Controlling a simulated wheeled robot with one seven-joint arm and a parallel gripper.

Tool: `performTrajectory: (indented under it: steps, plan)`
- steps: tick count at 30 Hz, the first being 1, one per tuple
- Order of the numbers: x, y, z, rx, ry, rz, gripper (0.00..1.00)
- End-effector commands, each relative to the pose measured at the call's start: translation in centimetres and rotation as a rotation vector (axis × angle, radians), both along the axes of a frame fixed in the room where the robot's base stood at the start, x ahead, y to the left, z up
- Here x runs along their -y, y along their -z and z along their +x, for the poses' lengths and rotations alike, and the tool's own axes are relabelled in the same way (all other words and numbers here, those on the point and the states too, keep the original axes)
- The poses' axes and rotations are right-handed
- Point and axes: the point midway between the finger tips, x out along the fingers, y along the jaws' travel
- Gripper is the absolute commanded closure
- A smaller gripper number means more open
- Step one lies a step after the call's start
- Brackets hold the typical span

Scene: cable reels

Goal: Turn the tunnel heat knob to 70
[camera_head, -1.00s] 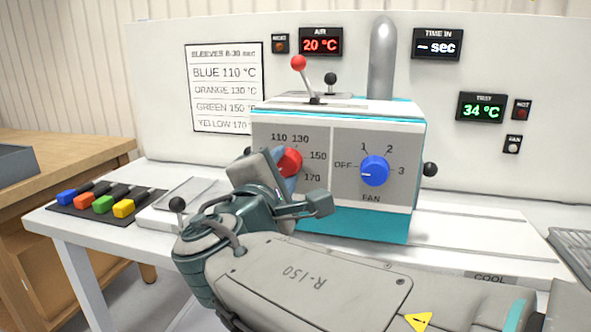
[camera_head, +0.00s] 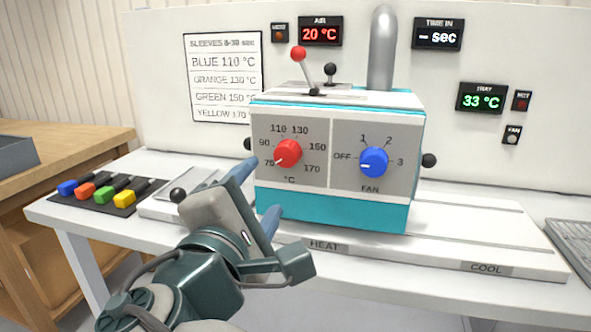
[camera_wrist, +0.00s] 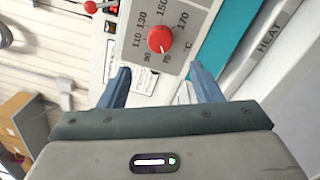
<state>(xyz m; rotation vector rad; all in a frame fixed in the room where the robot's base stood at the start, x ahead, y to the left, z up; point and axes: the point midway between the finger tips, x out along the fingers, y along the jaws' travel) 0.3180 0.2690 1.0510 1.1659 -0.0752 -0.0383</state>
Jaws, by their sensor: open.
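The red tunnel heat knob (camera_head: 288,153) is on the left half of the grey front panel of the teal and white machine (camera_head: 335,213). Its white pointer aims down-left, at or very near the 70 mark. The wrist view also shows the knob (camera_wrist: 160,38), with its pointer toward 70. My gripper (camera_head: 265,188) is open and empty, back from the panel and below-left of the knob. In the wrist view its blue fingers (camera_wrist: 160,72) stand apart with the knob ahead between them, not touching it.
The blue fan knob (camera_head: 374,161) points near OFF. A red-tipped lever (camera_head: 299,54) and a black-tipped lever (camera_head: 330,70) stand on top. Coloured sleeves (camera_head: 103,202) lie on a dark mat at left. The air display (camera_head: 320,31) reads 20 °C.

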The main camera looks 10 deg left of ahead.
Motion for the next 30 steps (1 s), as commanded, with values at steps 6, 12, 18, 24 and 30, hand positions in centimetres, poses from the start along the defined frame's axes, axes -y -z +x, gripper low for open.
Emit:
performTrajectory:
  steps: [6,12,18,24,30]
  plan:
    - [-0.2,0.1,-3.0,0.001,0.000,0.000,0.42]
    - [-0.2,0.2,-3.6,-0.001,0.001,0.000,0.42]
    - [-0.2,0.2,-3.6,-0.001,0.001,0.000,0.42]
    - [-0.2,-2.2,-3.6,0.000,0.001,0.000,0.42]
    - [-0.2,-5.5,-3.6,0.000,0.000,0.000,0.42]
